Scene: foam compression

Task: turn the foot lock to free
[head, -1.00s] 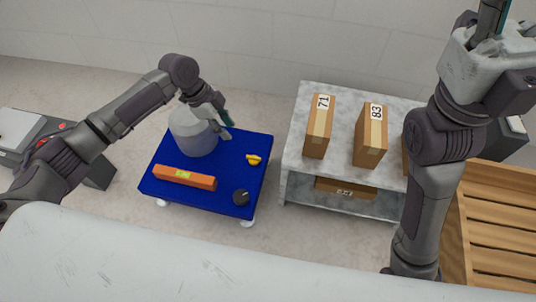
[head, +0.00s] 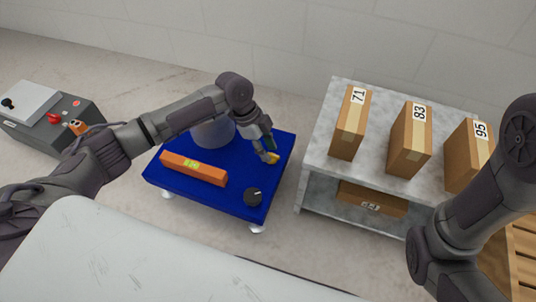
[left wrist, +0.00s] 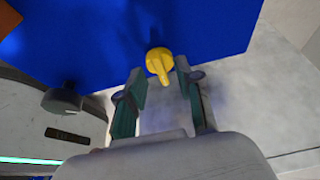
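A yellow knob with a lever-like handle (head: 273,157) sits on the blue platform (head: 225,201) near its right edge. A round dark knob with a light mark (head: 253,197) is at the platform's front right corner. I cannot tell from labels which knob is the foot lock. My left gripper (head: 266,153) is right at the yellow knob and partly covers it. In the left wrist view the gripper (left wrist: 160,76) is open, with its fingertips on either side of the yellow knob's handle (left wrist: 158,64) and gaps visible. My right gripper is out of view.
An orange level (head: 194,168) and a pale grey cylinder (head: 213,133) are on the platform. A marble-look shelf (head: 318,150) with numbered boxes stands to the right. A grey control box (head: 62,125) lies at the far left.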

